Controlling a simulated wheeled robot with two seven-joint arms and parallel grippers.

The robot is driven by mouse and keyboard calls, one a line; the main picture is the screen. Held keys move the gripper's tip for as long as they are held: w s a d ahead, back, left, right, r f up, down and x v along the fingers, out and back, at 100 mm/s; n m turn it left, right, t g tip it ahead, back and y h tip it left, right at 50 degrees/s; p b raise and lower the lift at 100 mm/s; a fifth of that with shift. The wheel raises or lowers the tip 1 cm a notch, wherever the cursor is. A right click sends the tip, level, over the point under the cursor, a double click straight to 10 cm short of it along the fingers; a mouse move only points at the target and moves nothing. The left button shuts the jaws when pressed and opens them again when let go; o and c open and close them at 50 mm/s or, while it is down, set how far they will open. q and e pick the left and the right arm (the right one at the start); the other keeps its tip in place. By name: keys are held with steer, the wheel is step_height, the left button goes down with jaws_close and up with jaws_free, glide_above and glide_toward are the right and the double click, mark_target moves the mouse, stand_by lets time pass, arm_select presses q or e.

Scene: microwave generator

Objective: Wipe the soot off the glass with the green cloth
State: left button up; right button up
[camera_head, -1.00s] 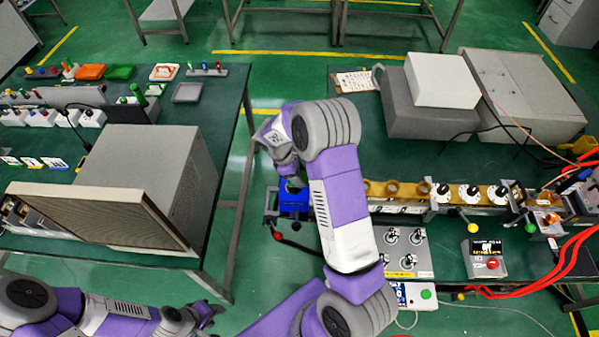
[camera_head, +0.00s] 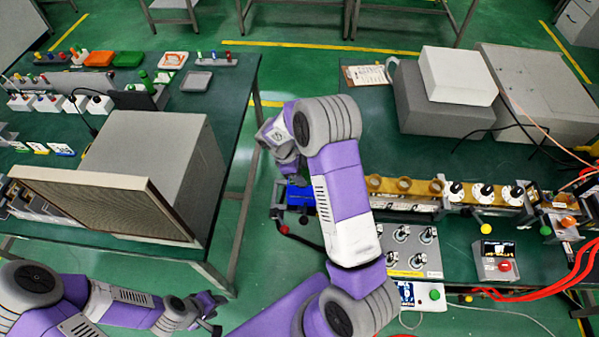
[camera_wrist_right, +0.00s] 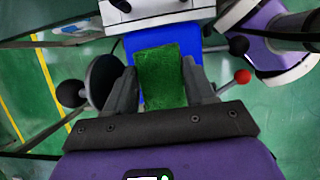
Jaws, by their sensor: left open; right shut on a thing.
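The green cloth (camera_wrist_right: 164,78) is between the two fingers of my right gripper (camera_wrist_right: 162,85) in the right wrist view. The right gripper is shut on it, and a blue block-like part (camera_wrist_right: 188,45) lies behind it. In the head view this blue part (camera_head: 299,195) is at the end of the right bench, partly behind my right arm. My right fingers and the cloth cannot be made out there. My left gripper (camera_head: 214,313) is open and empty at the lower left, in front of the left bench. I cannot make out the sooty glass for certain.
A large grey box with a mesh front (camera_head: 95,208) stands on the left bench. A row of brown rings and white dials (camera_head: 483,192) runs along the right bench. Red cables (camera_head: 540,292) hang at the right. A lever with a red knob (camera_wrist_right: 243,76) is beside my right gripper.

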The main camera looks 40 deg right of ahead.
mark_target(308, 175)
steer(key=shift+s+d, duration=0.75)
steer(key=shift+s, duration=0.05)
steer(key=shift+s+d+r, duration=0.15)
steer(key=shift+d, duration=0.1)
step_height(308, 175, up, 2)
steer(key=shift+r+p, duration=0.25)
steer(key=shift+p, duration=0.6)
steer(key=shift+r+p, duration=1.95)
steer(key=shift+r, duration=0.75)
arm_select(q)
steer(key=r, duration=0.2)
steer(key=s+r, duration=0.1)
steer(key=r, duration=0.2)
steer(key=shift+s+d+r, duration=0.1)
steer(key=shift+r, duration=0.2)
steer(key=shift+f, duration=0.1)
arm_select(e)
steer(key=shift+a+f, duration=0.1)
steer(key=shift+a, duration=0.05)
